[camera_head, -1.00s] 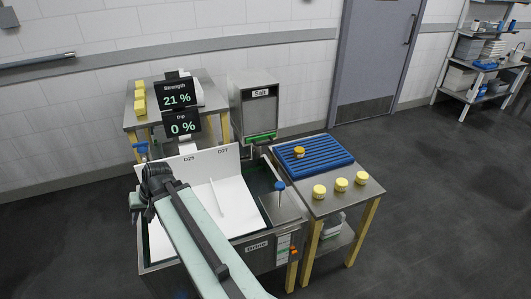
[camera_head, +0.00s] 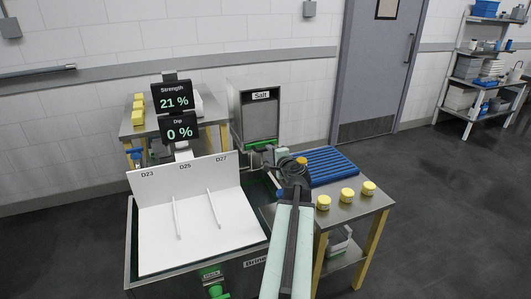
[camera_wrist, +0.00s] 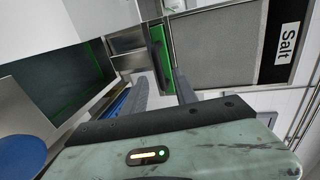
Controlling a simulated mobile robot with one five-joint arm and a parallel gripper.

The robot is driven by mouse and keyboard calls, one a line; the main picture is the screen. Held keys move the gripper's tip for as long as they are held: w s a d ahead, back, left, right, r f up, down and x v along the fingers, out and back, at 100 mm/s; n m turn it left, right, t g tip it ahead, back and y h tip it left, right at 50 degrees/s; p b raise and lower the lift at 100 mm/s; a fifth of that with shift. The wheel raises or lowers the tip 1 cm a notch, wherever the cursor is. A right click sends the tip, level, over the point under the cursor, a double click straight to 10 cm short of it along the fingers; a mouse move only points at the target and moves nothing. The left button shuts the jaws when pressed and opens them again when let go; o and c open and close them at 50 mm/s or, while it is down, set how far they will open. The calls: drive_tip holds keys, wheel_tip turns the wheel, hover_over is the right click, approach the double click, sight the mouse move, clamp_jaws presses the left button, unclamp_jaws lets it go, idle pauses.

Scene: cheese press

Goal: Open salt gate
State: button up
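The salt hopper (camera_head: 259,115), a grey box labelled "Salt", stands behind the brine tank. Its green gate (camera_head: 262,146) sits at the hopper's lower front. In the wrist view the green gate with its dark handle (camera_wrist: 159,57) lies just beyond my fingertips. My gripper (camera_wrist: 163,90) is open, its two grey fingers apart with a gap between them, pointing at the gate. I see no contact with the handle. In the head view my gripper (camera_head: 270,158) is in front of and below the hopper, and my wrist hides part of the area.
The brine tank (camera_head: 255,261) with white divider boards is at the left. A steel table (camera_head: 345,208) with a blue rack (camera_head: 331,167) and yellow cheeses is at the right. A blue round knob (camera_wrist: 18,157) is close in the wrist view. Displays (camera_head: 172,96) stand behind the tank.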

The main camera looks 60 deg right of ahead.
sight(266, 150)
drive_tip(key=b+x, duration=0.1)
drive_tip(key=x, duration=0.5)
drive_tip(key=shift+w+f, duration=0.1)
drive_tip(key=shift+c, duration=0.2)
drive_tip(key=shift+a, duration=0.1)
clamp_jaws()
idle(0.9)
